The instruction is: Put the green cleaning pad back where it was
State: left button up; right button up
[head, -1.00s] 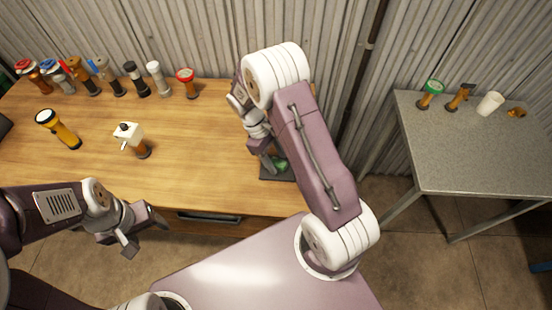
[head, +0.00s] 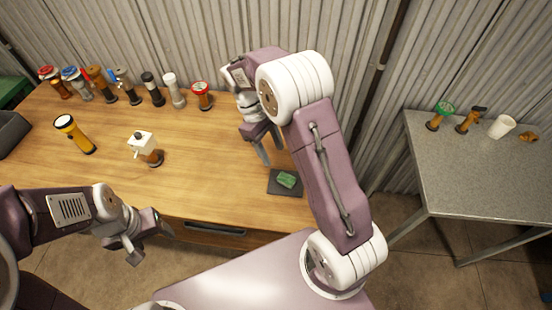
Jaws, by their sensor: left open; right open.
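The green cleaning pad (head: 287,179) lies on a dark square mat (head: 286,190) at the right front part of the wooden table. My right gripper (head: 273,153) is open and empty, above and just behind the pad, apart from it. My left gripper (head: 150,241) is open and empty in front of the table's front edge, well to the left of the pad.
A grey table (head: 480,165) at right holds a green-topped tool (head: 441,114) and a white cup (head: 502,126).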

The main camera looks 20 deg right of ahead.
jog(key=s+a+f+m+t+y, duration=0.1)
jog(key=s+m+t+y, duration=0.1)
jog(key=s+m+t, duration=0.2)
jog(key=s+m, duration=0.3)
jog(key=s, duration=0.5)
jog(key=shift+s+a+f+t+y, duration=0.15)
jog(key=shift+a+f+t+y, duration=0.05)
jog(key=shift+f+t+y, duration=0.15)
jog(key=shift+r, duration=0.15)
